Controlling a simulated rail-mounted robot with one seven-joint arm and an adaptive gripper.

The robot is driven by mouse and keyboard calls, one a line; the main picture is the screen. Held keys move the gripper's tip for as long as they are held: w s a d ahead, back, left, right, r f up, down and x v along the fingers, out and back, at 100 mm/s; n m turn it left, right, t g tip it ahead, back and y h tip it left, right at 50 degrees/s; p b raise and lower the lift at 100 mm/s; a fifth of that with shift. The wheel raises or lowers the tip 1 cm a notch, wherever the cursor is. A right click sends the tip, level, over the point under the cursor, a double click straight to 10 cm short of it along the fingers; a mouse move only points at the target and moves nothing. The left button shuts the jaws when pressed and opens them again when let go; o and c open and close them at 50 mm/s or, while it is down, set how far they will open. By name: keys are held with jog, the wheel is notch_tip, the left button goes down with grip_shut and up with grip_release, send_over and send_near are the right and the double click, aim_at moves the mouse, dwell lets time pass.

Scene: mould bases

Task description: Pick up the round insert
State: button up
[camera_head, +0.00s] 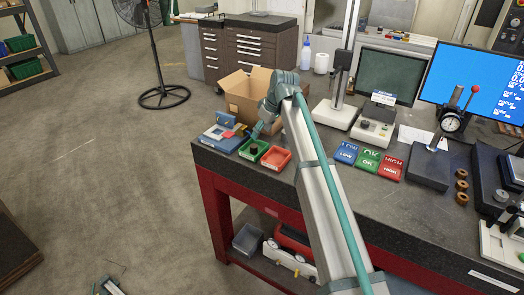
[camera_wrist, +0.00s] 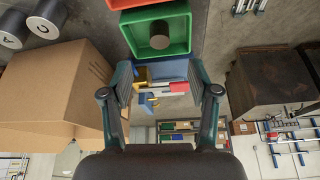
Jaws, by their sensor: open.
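A dark round insert (camera_wrist: 160,35) stands in a green tray (camera_wrist: 130,35) in the wrist view, near the top centre. In the head view the green tray (camera_head: 248,157) is at the table's front left edge with a dark round shape in it. My gripper (camera_wrist: 160,88) is open and empty, its two fingers spread either side of the view. The insert lies beyond the fingertips, apart from them. In the head view my gripper (camera_head: 258,130) is small and partly hidden, close to the green tray.
A red-orange tray (camera_head: 276,159) sits right of the green one, and a blue holder (camera_head: 222,138) with coloured items sits left. An open cardboard box (camera_head: 240,98) stands close behind. LOW, OK and HIGH plates and brown rings (camera_head: 461,185) lie farther right.

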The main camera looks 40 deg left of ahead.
aim_at(254, 145)
jog(key=p+x, duration=0.1)
jog(key=x, duration=0.4)
jog(key=shift+s, duration=0.1)
jog(key=shift+p+x, duration=1.3)
jog(key=shift+x, duration=1.3)
jog(key=shift+a+r, duration=0.15)
grip_shut()
